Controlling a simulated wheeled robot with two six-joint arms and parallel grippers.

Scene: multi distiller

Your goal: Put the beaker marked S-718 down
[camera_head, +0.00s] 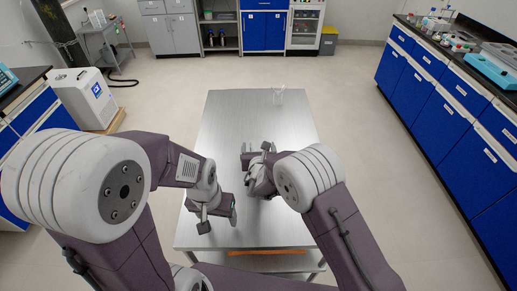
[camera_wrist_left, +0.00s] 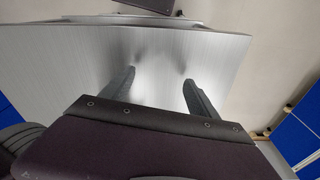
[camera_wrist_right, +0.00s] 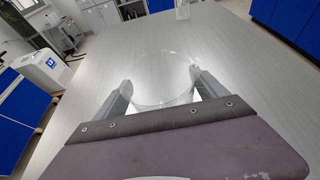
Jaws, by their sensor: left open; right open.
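A clear glass beaker (camera_wrist_right: 162,92) is between the two spread fingers of my right gripper (camera_wrist_right: 160,80) in the right wrist view. It appears to rest on the metal table (camera_head: 225,115); whether the fingers touch it is unclear. In the head view, my right gripper (camera_head: 257,153) is low over the middle of the table and the beaker there is hard to make out. A second clear glass (camera_head: 278,97) stands at the table's far end. No S-718 marking is readable on either. My left gripper (camera_head: 217,222) is open and empty over the table's near left part, also in the left wrist view (camera_wrist_left: 157,88).
Much of the table top is bare. Blue counters (camera_head: 440,100) line the right side, with glassware and a light blue device on top. A white machine (camera_head: 85,98) stands on the left. Cabinets (camera_head: 265,25) line the back wall. Open floor surrounds the table.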

